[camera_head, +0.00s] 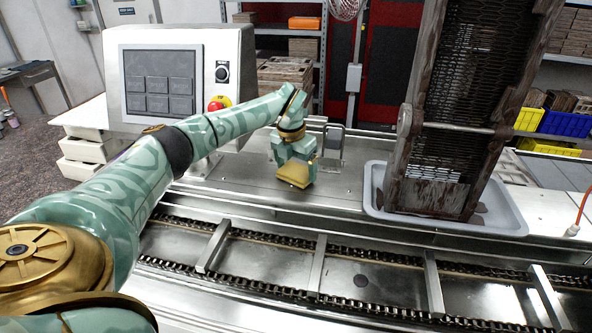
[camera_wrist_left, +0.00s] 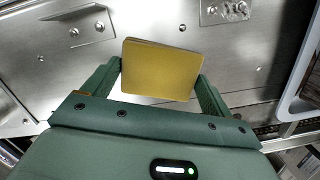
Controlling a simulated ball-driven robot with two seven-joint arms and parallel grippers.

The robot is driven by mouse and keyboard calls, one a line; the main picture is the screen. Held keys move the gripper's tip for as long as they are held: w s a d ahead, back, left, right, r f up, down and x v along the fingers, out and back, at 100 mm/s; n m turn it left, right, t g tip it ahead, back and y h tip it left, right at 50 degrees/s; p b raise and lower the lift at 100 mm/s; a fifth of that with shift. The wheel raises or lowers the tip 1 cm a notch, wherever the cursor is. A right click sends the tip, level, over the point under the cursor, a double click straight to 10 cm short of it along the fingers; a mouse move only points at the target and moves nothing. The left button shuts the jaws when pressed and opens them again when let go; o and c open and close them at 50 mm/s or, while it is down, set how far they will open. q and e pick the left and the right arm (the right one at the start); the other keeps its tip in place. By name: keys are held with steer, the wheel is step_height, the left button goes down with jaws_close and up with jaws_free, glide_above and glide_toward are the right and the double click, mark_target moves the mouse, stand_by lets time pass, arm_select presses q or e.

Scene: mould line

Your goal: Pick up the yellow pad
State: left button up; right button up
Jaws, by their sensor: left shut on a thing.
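The yellow pad (camera_head: 294,174) is a flat, dull yellow block above the steel deck behind the conveyor. My left gripper (camera_head: 294,160) is shut on it, with green fingers at its two sides. In the left wrist view the pad (camera_wrist_left: 161,70) sits between the two fingertips (camera_wrist_left: 160,78), slightly tilted, in front of the green palm. I cannot tell whether the pad's underside touches the deck. My right gripper is in neither view.
A control panel (camera_head: 172,75) with a red button stands at left. A tall rusty rack (camera_head: 440,120) stands in a grey tray (camera_head: 372,195) at right. A chain conveyor (camera_head: 270,262) with crossbars runs in front. A small metal bracket (camera_head: 333,140) is just behind the gripper.

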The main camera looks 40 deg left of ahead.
mark_target(298, 169)
arm_select(q)
step_height(298, 169, up, 3)
steer(key=s+d+r+p, duration=0.1)
steer(key=s+d+r, duration=0.7)
steer(key=s, duration=0.3)
steer(key=shift+s+r, duration=0.2)
steer(key=shift+r, duration=0.65)
steer(key=shift+d, duration=0.1)
